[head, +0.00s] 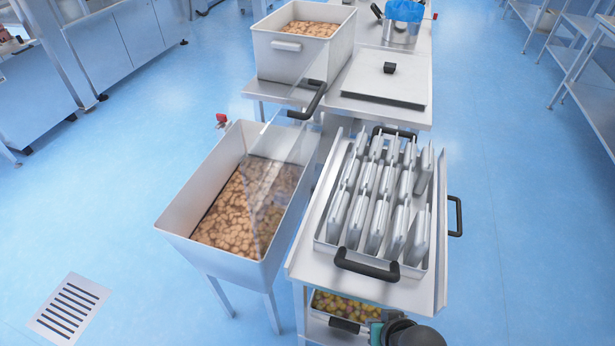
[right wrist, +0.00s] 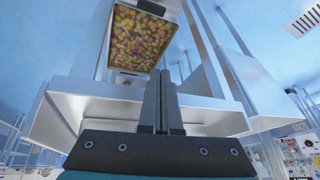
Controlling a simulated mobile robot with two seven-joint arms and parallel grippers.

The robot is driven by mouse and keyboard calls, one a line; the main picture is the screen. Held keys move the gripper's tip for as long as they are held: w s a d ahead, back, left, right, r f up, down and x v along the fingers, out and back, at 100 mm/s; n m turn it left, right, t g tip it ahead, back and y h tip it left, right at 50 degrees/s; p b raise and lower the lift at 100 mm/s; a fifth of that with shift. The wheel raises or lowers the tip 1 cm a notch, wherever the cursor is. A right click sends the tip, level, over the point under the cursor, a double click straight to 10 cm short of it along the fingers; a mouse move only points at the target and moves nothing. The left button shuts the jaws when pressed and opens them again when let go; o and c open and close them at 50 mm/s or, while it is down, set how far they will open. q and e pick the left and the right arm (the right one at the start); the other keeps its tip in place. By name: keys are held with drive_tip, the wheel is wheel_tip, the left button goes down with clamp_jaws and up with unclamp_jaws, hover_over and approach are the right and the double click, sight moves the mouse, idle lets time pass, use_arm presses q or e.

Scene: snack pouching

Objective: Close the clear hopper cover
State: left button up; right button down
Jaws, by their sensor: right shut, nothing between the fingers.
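The hopper (head: 190,215) is a pale metal bin on legs, left of the table, filled with brown snack pieces (head: 225,220). Its clear cover (head: 283,140) is a see-through panel standing raised and tilted along the hopper's right side. A black handle (head: 309,101) sits at the cover's upper end. My right gripper (right wrist: 161,78) is shut and empty in the right wrist view, low by the table. Part of my right arm shows at the bottom of the head view; its fingertips are hard to make out there. My left gripper is not in view.
A tray of upright silver pouches (head: 322,235) stands on the table right of the hopper. A bin of colourful snacks (right wrist: 145,35) is on the lower shelf. A white bin (head: 300,68) and a flat lid (head: 385,82) stand behind. Floor left is clear.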

drive_tip(key=w+a+r+t+p, duration=0.2)
drive_tip(key=w+r+p, duration=0.1)
drive_tip(key=r, duration=1)
drive_tip(key=m+t+y+p, duration=0.2)
drive_tip(key=m+t+y, duration=0.6)
drive_tip(key=m, duration=0.5)
approach(284, 104)
drive_tip(key=s+d+t+h, duration=0.1)
drive_tip(key=s+d, duration=0.4)
drive_tip(key=x, duration=0.4)
drive_tip(key=a+x, duration=0.1)
drive_tip(key=x, duration=0.3)
drive_tip(key=s+a+x, duration=0.1)
drive_tip(key=x, duration=0.3)
drive_tip(key=shift+f, duration=0.3)
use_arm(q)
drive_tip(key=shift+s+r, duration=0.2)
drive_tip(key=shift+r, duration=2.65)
use_arm(e)
drive_tip(key=shift+w+a+n, duration=0.1)
drive_tip(key=shift+a+n, duration=0.2)
drive_tip(key=shift+a, duration=0.1)
